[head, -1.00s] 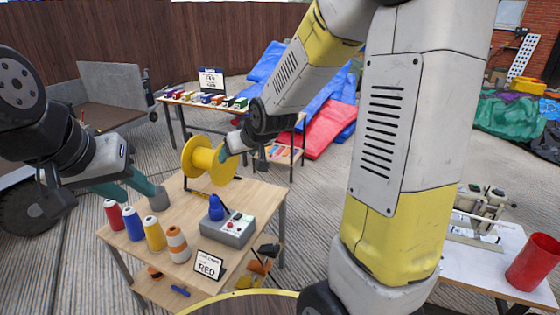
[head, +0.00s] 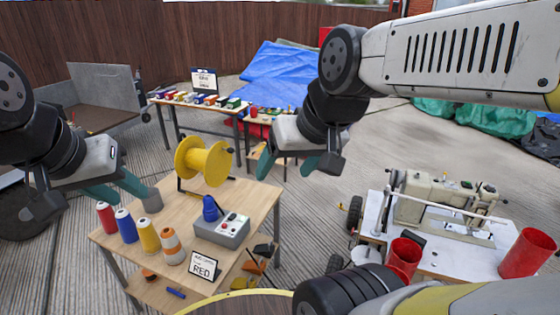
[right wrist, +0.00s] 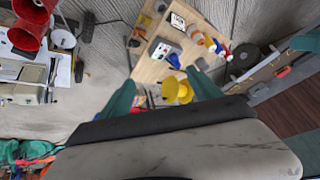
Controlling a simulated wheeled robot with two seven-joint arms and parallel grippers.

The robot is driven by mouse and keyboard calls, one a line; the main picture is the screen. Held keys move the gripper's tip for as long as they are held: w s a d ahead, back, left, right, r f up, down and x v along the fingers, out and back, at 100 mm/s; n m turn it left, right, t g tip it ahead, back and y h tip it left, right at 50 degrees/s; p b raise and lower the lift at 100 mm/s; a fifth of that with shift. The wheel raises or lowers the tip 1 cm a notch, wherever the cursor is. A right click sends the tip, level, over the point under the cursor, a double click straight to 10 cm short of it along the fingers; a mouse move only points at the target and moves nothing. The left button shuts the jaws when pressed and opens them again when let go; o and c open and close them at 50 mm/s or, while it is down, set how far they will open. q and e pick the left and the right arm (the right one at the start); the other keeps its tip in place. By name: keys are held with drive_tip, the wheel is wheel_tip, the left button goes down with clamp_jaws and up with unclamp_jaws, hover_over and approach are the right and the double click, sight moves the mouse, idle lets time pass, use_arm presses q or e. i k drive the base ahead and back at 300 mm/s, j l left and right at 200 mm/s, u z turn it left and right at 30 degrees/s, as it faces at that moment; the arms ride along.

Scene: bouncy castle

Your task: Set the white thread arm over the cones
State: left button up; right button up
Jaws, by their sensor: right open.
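A thin white rod (head: 445,207), seemingly the thread arm, runs level above the front of the sewing machine (head: 440,198) at the right. Two large red cone-like objects stand on that white table (head: 450,262), one nearer the middle (head: 404,257) and one at the right edge (head: 528,253). They also show upper left in the right wrist view (right wrist: 30,35). My right gripper (head: 288,168) is open and empty, in the air left of the machine, fingers pointing down.
The wooden table (head: 250,205) holds several coloured thread cones (head: 148,235), a yellow spool (head: 204,161), a grey control box (head: 222,230) and a sign reading RED (head: 204,266). Open paving (head: 320,215) lies between the two tables. A round edge is at the bottom.

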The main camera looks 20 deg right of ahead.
sight(386, 194)
drive_tip(key=z, duration=1.95)
drive_tip(key=i+l+u, duration=0.8)
drive_tip(key=i+l, duration=0.15)
drive_tip(key=l, duration=0.3)
